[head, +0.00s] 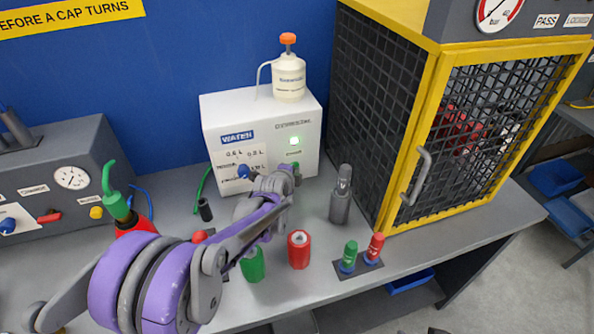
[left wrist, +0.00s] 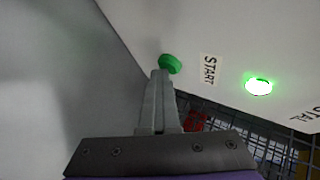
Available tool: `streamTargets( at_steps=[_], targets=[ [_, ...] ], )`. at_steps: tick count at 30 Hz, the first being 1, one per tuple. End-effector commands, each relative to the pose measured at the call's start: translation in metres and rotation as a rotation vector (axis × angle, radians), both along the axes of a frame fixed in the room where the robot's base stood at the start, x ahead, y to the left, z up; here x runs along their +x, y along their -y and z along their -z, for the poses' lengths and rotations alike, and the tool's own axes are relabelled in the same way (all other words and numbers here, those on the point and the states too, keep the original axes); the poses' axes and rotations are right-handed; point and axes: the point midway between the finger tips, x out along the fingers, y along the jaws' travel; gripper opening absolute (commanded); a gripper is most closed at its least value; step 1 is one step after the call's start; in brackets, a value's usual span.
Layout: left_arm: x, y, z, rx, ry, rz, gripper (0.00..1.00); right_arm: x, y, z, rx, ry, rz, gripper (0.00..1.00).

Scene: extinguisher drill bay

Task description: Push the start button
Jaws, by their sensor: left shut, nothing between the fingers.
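The white water dispenser (head: 262,118) stands against the blue wall. Its green start button (left wrist: 170,64) sticks out of the white front panel, beside a START label (left wrist: 208,70) in the left wrist view. My left gripper (left wrist: 159,74) is shut and empty, its fingertips right at the lower edge of the button. I cannot tell whether they touch it. In the head view my left arm reaches to the panel's lower right and largely hides the button. A green lamp (head: 294,140) on the panel is lit; it also shows in the left wrist view (left wrist: 258,87). My right gripper is out of view.
A yellow-framed mesh cage (head: 440,150) stands right of the dispenser. A grey cylinder (head: 340,205), a red cylinder (head: 299,250), a green one (head: 252,266) and small green and red capped pieces (head: 349,256) stand on the bench. A grey gauge console (head: 60,165) is at left.

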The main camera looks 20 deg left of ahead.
Motion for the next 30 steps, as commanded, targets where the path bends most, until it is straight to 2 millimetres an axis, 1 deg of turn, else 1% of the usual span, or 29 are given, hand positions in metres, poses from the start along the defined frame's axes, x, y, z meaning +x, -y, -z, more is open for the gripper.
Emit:
streamTargets(
  at_steps=[6,14,30],
  targets=[
    [-0.005,0.002,0.0,0.001,0.004,-0.002,0.0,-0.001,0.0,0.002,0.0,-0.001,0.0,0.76],
    [-0.006,0.003,0.0,0.001,0.003,-0.002,0.0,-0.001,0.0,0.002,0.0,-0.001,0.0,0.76],
    [-0.049,0.033,0.0,0.0,0.001,0.0,0.0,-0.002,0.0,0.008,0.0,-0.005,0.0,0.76]
  ],
)
